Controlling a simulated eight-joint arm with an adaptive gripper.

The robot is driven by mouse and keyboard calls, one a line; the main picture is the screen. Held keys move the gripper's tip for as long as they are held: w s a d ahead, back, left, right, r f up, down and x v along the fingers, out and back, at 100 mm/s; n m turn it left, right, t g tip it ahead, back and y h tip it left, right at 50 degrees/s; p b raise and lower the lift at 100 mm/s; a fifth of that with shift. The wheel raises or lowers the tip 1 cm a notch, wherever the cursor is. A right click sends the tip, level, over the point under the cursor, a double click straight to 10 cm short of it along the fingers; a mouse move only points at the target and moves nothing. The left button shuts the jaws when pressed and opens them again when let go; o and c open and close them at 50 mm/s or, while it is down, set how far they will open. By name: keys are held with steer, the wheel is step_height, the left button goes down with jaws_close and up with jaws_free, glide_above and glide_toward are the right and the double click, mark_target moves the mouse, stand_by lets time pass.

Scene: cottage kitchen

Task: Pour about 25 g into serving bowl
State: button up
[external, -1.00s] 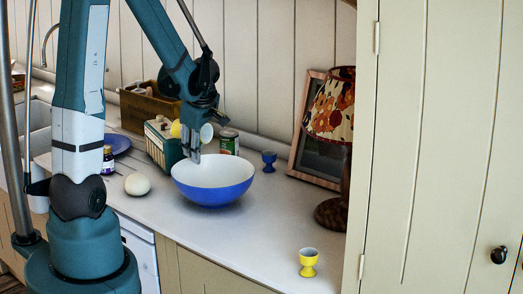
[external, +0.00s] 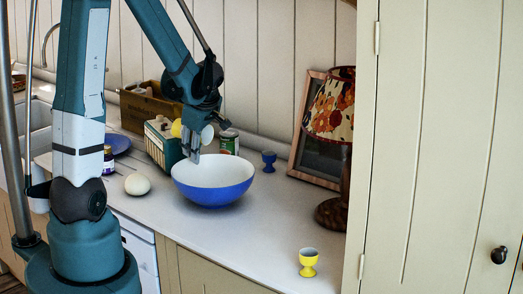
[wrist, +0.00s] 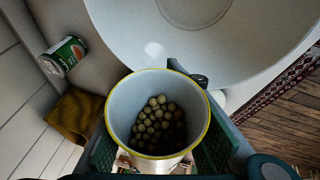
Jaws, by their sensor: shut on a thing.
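The serving bowl (external: 213,194), blue outside and white inside, stands on the counter. Its white inside fills the top of the wrist view (wrist: 225,40), and no pieces show in it. My gripper (external: 193,150) is shut on a yellow cup (external: 177,129) with a pale inside, above the bowl's back left rim. In the wrist view the cup (wrist: 122,98) shows a yellow rim and holds many small round olive-green pieces (wrist: 158,125) low inside. The cup looks tilted in the external view, with its mouth towards the bowl's side. No pieces are seen falling.
A green can (external: 229,142) and a blue egg cup (external: 269,160) stand behind the bowl. A white egg-shaped object (external: 137,184) is left of it. A green box (external: 160,146) stands behind the cup. A yellow egg cup (external: 308,262) stands front right; the counter between is clear.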

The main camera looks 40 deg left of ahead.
steer(key=shift+a+r+y+b, duration=0.2)
steer(key=shift+r+y+b, duration=0.3)
steer(key=shift+y, duration=0.3)
stand_by(1.4)
steer(key=shift+a+f+y+b, duration=0.15)
steer(key=shift+f+y+b, duration=0.1)
steer(key=shift+y+b, duration=0.55)
stand_by(1.2)
steer(key=shift+d+f+h+p, duration=0.15)
steer(key=shift+d+h+p, duration=0.05)
steer(key=shift+h+p, duration=0.6)
steer(key=shift+d+f+h+p, duration=0.2)
steer(key=shift+h+p, duration=0.35)
steer(key=shift+h, duration=0.35)
steer(key=shift+r+h+p, duration=0.2)
steer(key=shift+h+p, duration=0.1)
steer(key=shift+p, duration=0.05)
steer(key=shift+a+r+h+p, duration=0.1)
steer(key=shift+r+h+p, duration=0.4)
steer(key=shift+h+p, duration=0.7)
